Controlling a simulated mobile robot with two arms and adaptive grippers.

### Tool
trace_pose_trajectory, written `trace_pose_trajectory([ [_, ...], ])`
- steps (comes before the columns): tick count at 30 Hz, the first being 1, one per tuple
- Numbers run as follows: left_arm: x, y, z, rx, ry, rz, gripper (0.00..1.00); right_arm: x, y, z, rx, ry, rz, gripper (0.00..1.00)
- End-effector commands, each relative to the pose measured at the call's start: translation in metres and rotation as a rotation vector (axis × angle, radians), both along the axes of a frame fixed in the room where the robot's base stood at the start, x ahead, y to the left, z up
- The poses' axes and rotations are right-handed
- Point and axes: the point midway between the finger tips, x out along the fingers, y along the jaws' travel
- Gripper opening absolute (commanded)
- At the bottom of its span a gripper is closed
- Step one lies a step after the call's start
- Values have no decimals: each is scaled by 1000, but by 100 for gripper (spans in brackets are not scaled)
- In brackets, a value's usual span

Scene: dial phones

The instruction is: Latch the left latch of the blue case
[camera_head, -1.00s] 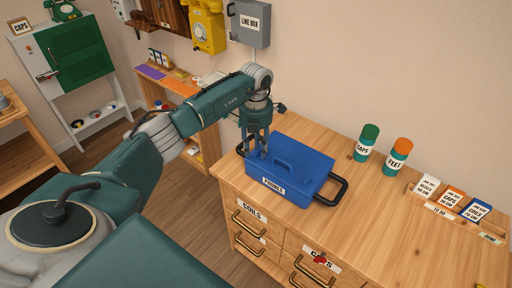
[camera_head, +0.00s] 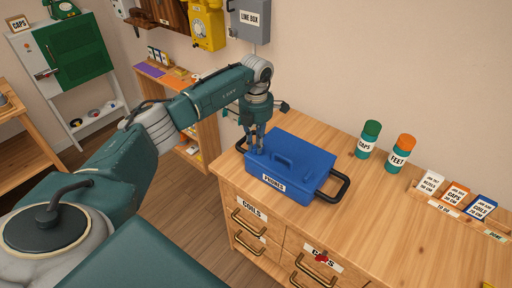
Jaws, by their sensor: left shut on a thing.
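The blue case (camera_head: 300,157) sits on the wooden cabinet top (camera_head: 368,204), lid down, with a "PHONES" label on its front and black handles at its sides. My right gripper is not in view.
Green-capped (camera_head: 368,139) and orange-capped (camera_head: 399,153) canisters stand behind the case to the right. A card rack (camera_head: 445,208) is further right. The top between case and rack is clear. A grey line box (camera_head: 249,22) hangs on the wall above.

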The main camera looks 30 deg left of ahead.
Motion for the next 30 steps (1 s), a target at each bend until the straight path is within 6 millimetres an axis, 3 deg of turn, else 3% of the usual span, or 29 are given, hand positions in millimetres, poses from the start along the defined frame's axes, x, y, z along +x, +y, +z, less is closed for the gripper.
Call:
trace_pose_trajectory([
  [12,4,1,-1,1,-4,-396,0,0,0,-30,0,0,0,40],
  [30,7,0,0,2,-4,-957,0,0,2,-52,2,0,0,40],
])
